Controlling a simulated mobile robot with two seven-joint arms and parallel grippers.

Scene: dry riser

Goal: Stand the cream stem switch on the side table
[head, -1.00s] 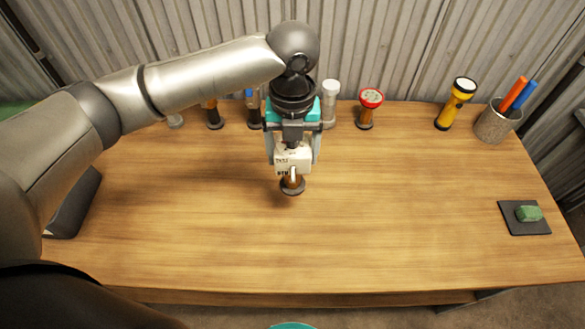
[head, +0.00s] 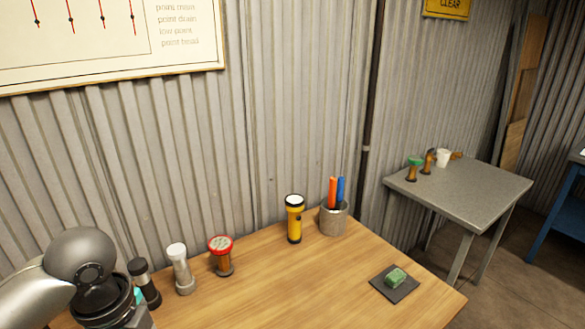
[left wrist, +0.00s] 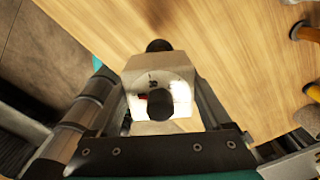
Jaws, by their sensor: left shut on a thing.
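The cream stem switch (left wrist: 177,84) shows in the left wrist view as a pale boxy head with a dark round end. My left gripper (left wrist: 158,100) is shut on it, one finger on each side. Wood of the desk lies behind it; I cannot tell the gap. In the head view only the wrist part of my left arm shows at the bottom left; the fingers and switch are out of frame. The grey side table (head: 480,190) stands at the right, beyond the desk. My right gripper is in neither view.
The wooden desk (head: 310,285) carries a yellow torch (head: 294,219), a pen pot (head: 333,218) and a dark mat (head: 384,291).

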